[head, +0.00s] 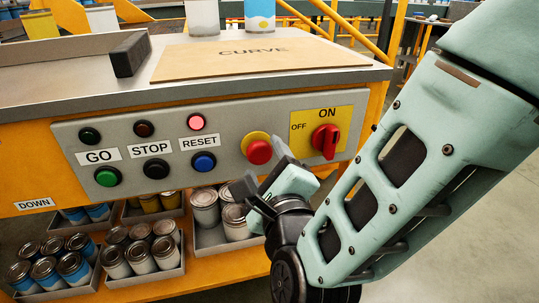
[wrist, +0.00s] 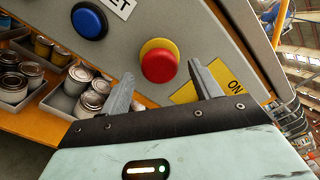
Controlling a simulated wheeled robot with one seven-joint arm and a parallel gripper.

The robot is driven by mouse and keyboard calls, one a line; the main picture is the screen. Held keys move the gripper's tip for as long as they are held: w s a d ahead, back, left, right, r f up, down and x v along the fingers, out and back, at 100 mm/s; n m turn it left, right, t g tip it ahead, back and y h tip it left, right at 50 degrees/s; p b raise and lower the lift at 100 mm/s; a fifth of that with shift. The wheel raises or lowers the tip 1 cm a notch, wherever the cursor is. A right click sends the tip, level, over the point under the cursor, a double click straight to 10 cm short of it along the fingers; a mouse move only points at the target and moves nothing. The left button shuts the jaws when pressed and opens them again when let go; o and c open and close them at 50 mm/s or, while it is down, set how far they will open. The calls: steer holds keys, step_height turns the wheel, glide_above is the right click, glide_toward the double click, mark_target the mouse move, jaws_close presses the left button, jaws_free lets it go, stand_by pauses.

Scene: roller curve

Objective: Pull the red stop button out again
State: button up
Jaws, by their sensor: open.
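The red stop button (head: 258,152) is a mushroom head on a yellow round base, on the grey control panel (head: 225,130). It also shows in the wrist view (wrist: 158,65), ahead of my gripper and between the lines of its two fingers. My gripper (head: 262,172) is just below and right of the button in the head view. In the wrist view my gripper (wrist: 160,85) is open and empty, with a finger on each side. I cannot tell whether the fingertips touch the button. My arm hides part of the panel's lower right.
Right of the button is a red rotary switch (head: 326,139) on a yellow OFF/ON plate. To the left are a blue RESET button (head: 204,162), a black STOP button (head: 156,168) and a green GO button (head: 107,176). A red lamp (head: 196,122) is lit. Trays of cans (head: 143,250) stand below.

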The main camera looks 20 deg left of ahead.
steer(key=shift+x, duration=0.85)
steer(key=shift+s, duration=0.1)
steer(key=c, duration=1.1)
steer(key=shift+s+d+f+b, duration=0.15)
steer(key=shift+s+b, duration=0.1)
steer(key=shift+b, duration=0.3)
steer(key=shift+s+d, duration=0.15)
steer(key=shift+s, duration=0.15)
steer(key=o, duration=1.1)
